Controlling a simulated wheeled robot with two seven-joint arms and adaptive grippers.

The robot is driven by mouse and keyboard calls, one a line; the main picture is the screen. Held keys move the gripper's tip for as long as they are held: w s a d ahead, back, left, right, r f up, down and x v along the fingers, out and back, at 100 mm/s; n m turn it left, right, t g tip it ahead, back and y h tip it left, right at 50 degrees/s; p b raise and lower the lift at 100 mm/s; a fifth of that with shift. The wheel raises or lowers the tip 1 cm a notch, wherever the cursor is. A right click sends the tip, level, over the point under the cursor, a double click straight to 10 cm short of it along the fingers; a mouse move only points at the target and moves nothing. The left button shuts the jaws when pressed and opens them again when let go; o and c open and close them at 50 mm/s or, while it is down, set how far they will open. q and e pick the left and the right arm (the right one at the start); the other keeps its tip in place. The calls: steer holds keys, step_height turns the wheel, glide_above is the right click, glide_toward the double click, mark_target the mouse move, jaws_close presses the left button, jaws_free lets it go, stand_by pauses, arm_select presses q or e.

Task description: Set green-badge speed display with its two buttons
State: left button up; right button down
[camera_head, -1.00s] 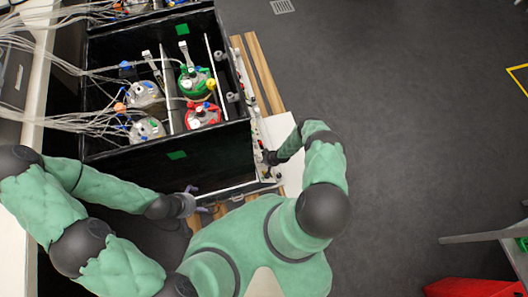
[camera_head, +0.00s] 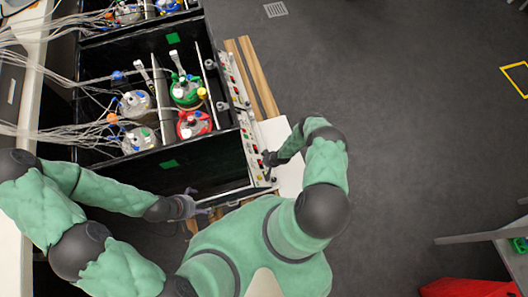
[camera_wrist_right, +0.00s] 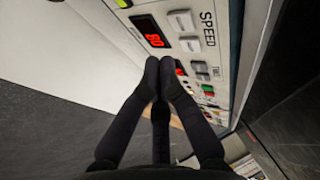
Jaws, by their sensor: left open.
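The speed display (camera_wrist_right: 153,31) is a small dark window with red digits that look like 80, on a white panel in the right wrist view. Its two grey buttons (camera_wrist_right: 182,20) (camera_wrist_right: 190,44) sit beside it, by the SPEED label. My right gripper (camera_wrist_right: 160,62) is shut and empty, its fingertips just below the display and lower button in the picture; contact cannot be told. In the head view my right gripper (camera_head: 268,158) is at the machine's front panel (camera_head: 246,125). Green square badges (camera_head: 169,163) mark the black machine. My left gripper (camera_head: 190,203) is open and empty by its near corner.
The black machine holds several capped vessels (camera_head: 185,90) with tubes running left. Other buttons, red and green (camera_wrist_right: 208,88), lie further along the panel. The grey floor on the right is clear up to a table (camera_head: 490,237) and a red object (camera_head: 470,287).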

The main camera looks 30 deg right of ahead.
arm_select(q)
steer(key=r+p, duration=0.2)
steer(key=r, duration=0.1)
steer(key=r+p, duration=0.1)
steer(key=p, duration=0.1)
steer(key=shift+w+a+r, duration=0.2)
steer(key=shift+w+r, duration=0.15)
arm_select(e)
steer(key=v, duration=0.9)
steer(key=shift+w, duration=0.1)
